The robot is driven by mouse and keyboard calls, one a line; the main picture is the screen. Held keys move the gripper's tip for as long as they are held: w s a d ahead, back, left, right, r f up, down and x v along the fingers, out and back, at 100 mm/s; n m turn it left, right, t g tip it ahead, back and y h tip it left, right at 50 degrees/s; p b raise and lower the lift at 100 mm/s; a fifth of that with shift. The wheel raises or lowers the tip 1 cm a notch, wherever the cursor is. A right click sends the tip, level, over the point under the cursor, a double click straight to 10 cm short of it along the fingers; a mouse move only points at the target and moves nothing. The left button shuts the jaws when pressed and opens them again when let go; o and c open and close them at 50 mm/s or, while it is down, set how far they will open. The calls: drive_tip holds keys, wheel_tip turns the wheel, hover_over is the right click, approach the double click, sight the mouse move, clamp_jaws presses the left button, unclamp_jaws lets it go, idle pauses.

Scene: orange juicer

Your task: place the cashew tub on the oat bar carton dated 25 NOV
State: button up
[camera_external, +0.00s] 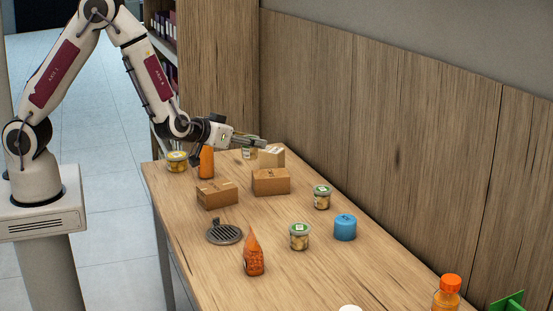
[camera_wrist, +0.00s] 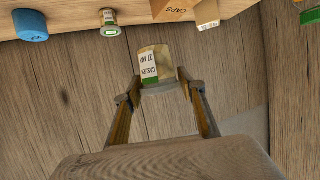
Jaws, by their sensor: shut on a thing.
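My gripper (camera_wrist: 157,78) is shut on a tub with a white and green label that seems to read cashew. The held cashew tub (camera_wrist: 150,62) sits between the fingertips in the wrist view, against the wooden wall. Brown cartons stand below: a middle carton (camera_external: 271,182), a left carton (camera_external: 217,196) and a lighter back carton (camera_external: 271,157) with a pale label. Their dates are not readable.
Upright orange bottles (camera_external: 206,161) (camera_external: 253,256), green-lidded jars (camera_external: 322,198) (camera_external: 299,237), a blue tub (camera_external: 345,228) and a dark round grate (camera_external: 225,232) stand around the cartons. The wooden wall (camera_external: 390,130) edges the table. The table's front left is clear.

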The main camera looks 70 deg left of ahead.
drive_tip(key=s+a+n+g+y, duration=0.3)
drive_tip(key=s+a+n+y, duration=0.1)
drive_tip(key=s+a, duration=0.3)
drive_tip(key=shift+s+a+f+n+y, duration=0.35)
drive_tip(key=shift+a+f+n+y, duration=0.05)
drive_tip(key=shift+a, duration=0.4)
hover_over(217, 186)
drive_tip(key=shift+f, duration=2.9)
drive_tip(key=shift+f, duration=0.1)
drive_tip(key=shift+f, duration=2)
drive_tip(key=shift+f, duration=0.15)
drive_tip(key=o, duration=1.1)
